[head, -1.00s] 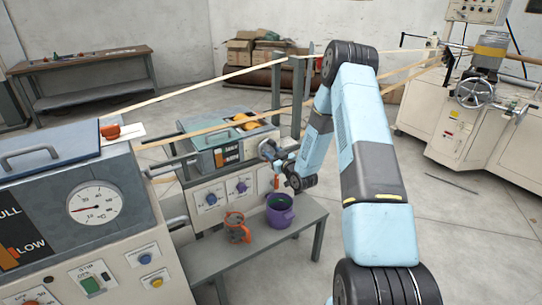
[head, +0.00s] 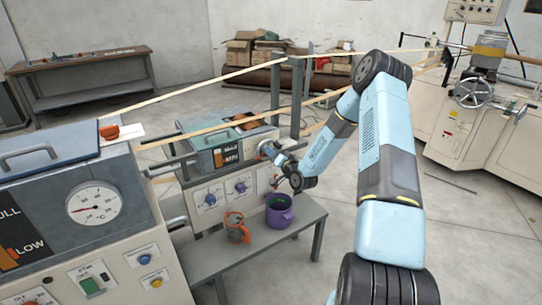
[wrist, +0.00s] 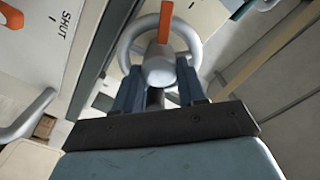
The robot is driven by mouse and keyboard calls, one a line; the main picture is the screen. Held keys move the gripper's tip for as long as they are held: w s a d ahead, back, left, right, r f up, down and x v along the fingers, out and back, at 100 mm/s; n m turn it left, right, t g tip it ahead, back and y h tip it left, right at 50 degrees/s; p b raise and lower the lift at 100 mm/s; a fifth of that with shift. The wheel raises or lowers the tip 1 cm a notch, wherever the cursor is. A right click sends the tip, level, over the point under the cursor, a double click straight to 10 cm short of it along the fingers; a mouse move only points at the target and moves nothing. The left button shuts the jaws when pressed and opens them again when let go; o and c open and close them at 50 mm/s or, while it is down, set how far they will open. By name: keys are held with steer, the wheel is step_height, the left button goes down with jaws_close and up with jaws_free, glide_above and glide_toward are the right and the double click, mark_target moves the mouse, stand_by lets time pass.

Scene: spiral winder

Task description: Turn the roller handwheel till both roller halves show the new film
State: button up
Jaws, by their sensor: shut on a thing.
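The roller handwheel is a grey ringed wheel (wrist: 128,38) with a round hub and an orange bar pointing up from it in the wrist view. In the head view the handwheel (head: 267,149) is small, on the right end of the middle machine. My gripper (wrist: 158,78) is shut on the handwheel at its hub, one finger on each side; the grip itself is partly hidden. In the head view my gripper (head: 279,160) reaches the wheel from the right. The roller (head: 244,122) shows small in the machine's top opening, brownish with orange; its two halves cannot be told apart.
Film strips (head: 215,80) run above the machine. A gauge cabinet (head: 90,225) stands at left.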

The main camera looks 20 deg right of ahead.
steer(key=shift+f+m, duration=0.2)
steer(key=shift+m, duration=1.8)
steer(key=o, duration=1.1)
steer(key=shift+r, duration=0.1)
steer(key=shift+c, duration=0.2)
steer(key=v, duration=1.3)
steer(key=shift+s+d, duration=0.2)
steer(key=shift+s, duration=0.1)
